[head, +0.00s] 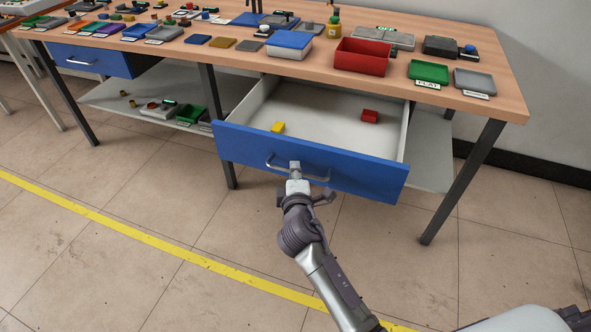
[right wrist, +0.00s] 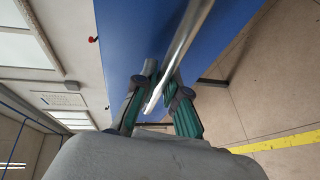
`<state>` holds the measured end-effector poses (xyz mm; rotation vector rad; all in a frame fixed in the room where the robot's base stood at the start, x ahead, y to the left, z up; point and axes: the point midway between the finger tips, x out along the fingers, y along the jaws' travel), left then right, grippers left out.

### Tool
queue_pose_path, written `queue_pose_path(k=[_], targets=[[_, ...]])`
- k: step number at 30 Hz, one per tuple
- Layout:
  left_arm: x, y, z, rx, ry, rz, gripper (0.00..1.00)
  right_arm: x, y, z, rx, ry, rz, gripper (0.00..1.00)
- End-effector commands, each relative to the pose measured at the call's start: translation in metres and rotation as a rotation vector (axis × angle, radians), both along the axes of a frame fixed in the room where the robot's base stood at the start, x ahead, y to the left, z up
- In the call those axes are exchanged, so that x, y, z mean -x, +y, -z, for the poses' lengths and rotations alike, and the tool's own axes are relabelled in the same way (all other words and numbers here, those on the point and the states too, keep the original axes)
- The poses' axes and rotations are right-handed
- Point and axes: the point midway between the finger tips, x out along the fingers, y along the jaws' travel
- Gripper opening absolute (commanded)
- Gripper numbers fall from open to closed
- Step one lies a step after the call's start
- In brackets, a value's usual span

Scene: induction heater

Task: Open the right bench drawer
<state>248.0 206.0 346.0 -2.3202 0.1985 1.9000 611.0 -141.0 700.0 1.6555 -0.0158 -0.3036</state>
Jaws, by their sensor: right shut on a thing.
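The right bench drawer (head: 350,168) has a blue front and is pulled well out from under the wooden bench. Its curved metal handle (head: 321,179) is on the middle of the front. My right gripper (head: 295,168) is shut on the handle. In the right wrist view, the handle bar (right wrist: 190,40) passes between the fingers of the gripper (right wrist: 160,92), close to the blue front. A yellow block (head: 278,127) and a red block (head: 370,116) lie inside the drawer. My left gripper is not in view.
The wooden bench top (head: 505,105) carries a red bin (head: 362,57), a blue-lidded box (head: 289,45) and several small trays. The left bench drawer (head: 90,62) is shut. A bench leg (head: 462,182) stands right of the open drawer. The tiled floor in front is clear.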

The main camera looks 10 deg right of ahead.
Motion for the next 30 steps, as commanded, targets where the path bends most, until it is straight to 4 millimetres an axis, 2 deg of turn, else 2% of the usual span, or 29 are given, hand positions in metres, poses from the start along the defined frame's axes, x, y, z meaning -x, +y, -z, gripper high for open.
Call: queue_pose_path(k=[2, 3, 7, 8, 16, 20, 23, 30], targets=[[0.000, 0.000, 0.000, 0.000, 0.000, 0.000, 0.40, 0.000, 0.000, 0.001, -0.001, 0.003, 0.000, 0.00], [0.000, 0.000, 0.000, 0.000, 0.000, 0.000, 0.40, 0.000, 0.000, 0.001, -0.001, 0.003, 0.000, 0.14], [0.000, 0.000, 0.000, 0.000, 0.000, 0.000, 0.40, 0.000, 0.000, 0.001, 0.000, 0.002, 0.000, 0.36], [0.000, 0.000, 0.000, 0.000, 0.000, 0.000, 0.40, 0.000, 0.000, 0.001, 0.000, 0.002, 0.000, 0.37], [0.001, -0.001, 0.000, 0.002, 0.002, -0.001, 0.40, 0.000, 0.000, 0.000, 0.000, 0.001, 0.000, 0.37], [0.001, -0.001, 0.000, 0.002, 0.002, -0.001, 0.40, 0.009, 0.002, -0.001, -0.001, 0.001, 0.000, 0.37], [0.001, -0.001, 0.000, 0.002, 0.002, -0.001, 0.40, 0.025, 0.005, -0.004, -0.003, 0.001, -0.001, 0.37], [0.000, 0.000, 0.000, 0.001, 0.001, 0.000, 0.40, 0.075, 0.015, -0.013, -0.003, 0.003, -0.001, 0.37]])
